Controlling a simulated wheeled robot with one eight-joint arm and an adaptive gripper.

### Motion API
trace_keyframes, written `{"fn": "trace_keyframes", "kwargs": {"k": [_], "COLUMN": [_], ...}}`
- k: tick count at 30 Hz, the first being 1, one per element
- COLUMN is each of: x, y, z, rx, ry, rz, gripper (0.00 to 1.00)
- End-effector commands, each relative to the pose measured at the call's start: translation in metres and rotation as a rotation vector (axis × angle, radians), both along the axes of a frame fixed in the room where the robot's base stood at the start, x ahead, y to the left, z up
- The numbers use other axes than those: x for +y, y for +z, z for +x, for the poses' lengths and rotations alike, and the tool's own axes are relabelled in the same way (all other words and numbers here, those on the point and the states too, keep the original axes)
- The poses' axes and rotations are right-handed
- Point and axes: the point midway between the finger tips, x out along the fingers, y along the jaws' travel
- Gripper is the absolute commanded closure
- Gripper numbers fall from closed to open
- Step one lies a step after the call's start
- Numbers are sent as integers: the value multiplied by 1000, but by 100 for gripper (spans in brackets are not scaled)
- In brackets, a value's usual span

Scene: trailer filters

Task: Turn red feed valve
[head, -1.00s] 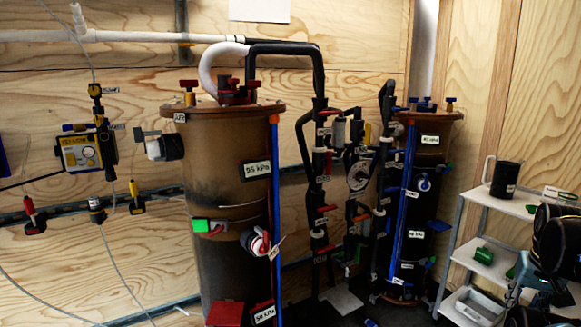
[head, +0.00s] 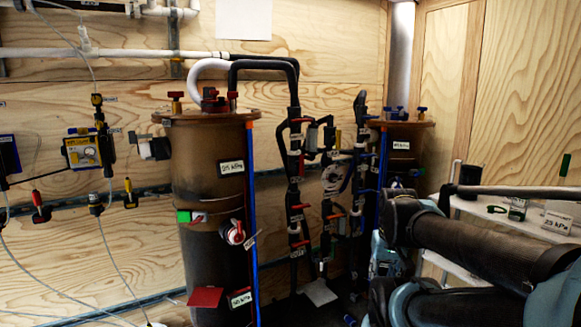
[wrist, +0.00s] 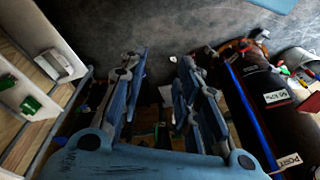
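Several red handles show in the head view, and I cannot tell which is the feed valve. A round red-and-white valve (head: 234,232) sits on the front of the left brown tank (head: 205,160). Smaller red handles (head: 297,185) sit on the black pipes (head: 293,150) between the two tanks. My arm reaches in from the lower right of the head view, in front of the right tank (head: 402,150). In the wrist view my gripper (wrist: 160,80) has its two blue-grey fingers apart, with nothing seen held between them. A dark tank with a blue strip (wrist: 262,125) lies to their right, apart from them.
A white shelf unit (head: 475,207) stands at the right, partly hidden by my arm; it also shows at the left of the wrist view (wrist: 22,100) with green items. A yellow gauge box (head: 82,150) hangs on the plywood wall. Pipes crowd the gap between the tanks.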

Motion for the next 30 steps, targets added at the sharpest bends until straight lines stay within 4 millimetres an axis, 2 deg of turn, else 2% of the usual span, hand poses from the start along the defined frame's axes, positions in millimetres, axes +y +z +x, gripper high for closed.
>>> {"fn": "trace_keyframes", "kwargs": {"k": [9,11,13,17,20,21,24,27,30], "x": [1,4,13,51,86,99,125,141,150], "y": [0,8,17,56,105,127,180,227,260], "z": [1,-3,9,59,111,132,179,219,246], "rx": [-2,-24,-57,-192,-357,-431,-604,-756,-863], "ry": [2,16,57,201,331,374,458,502,519], "rz": [2,12,39,137,221,248,296,315,317], "gripper": [70,70,70,70,70,70,70,70,70]}}
